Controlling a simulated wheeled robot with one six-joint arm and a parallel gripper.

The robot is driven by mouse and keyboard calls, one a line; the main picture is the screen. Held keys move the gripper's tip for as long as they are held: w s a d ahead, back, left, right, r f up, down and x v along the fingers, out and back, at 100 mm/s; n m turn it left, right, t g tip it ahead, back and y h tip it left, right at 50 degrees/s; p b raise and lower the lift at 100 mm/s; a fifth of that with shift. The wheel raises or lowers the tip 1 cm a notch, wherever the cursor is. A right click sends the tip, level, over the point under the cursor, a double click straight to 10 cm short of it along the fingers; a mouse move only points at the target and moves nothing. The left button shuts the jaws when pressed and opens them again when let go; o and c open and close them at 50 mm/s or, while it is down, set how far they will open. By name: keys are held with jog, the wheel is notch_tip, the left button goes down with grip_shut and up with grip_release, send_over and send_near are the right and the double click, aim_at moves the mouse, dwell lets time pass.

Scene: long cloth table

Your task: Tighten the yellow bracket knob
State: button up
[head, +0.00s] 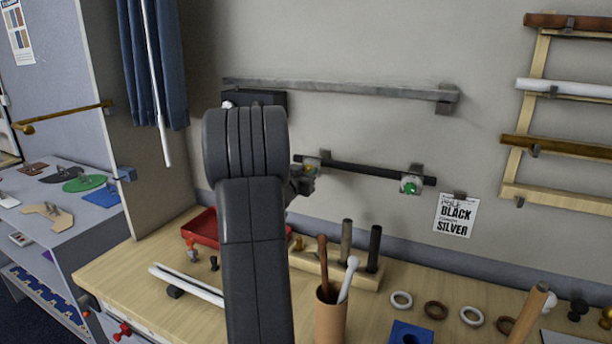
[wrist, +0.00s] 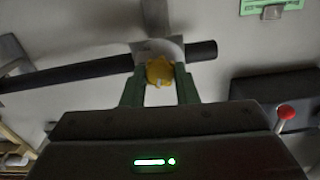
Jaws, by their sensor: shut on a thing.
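The yellow bracket knob (wrist: 160,72) sits between the two fingers of my gripper (wrist: 160,88) in the wrist view, and the fingers are shut on it. The knob is on a pale bracket (wrist: 150,48) that carries a black rod (wrist: 85,72). In the head view, the black rod (head: 365,171) runs across the wall, and a small part of the yellow knob (head: 309,168) shows at its left bracket. My gripper (head: 303,182) is at that bracket, mostly hidden behind my arm. The right bracket has a green knob (head: 410,188). I cannot tell how tight the yellow knob is.
A grey rail (head: 345,89) runs along the wall above the black rod. A dark box (head: 268,97) is on the wall behind my arm. A sign (head: 456,215) hangs right of the rod. The table (head: 140,250) below holds a red tray (head: 204,227), a cup (head: 330,318) and several rings.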

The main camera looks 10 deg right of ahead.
jog(key=m+b, duration=0.2)
jog(key=m, duration=0.2)
jog(key=shift+f+m, duration=0.15)
jog(key=shift+m, duration=0.25)
jog(key=m+b, duration=0.2)
jog(key=m, duration=0.1)
jog(key=shift+m, duration=0.3)
jog(key=m+b, duration=0.3)
jog(key=m, duration=0.1)
jog(key=shift+m+b, duration=0.95)
jog(key=shift+m, duration=1.15)
jog(key=o, duration=1)
jog(key=shift+s, duration=0.1)
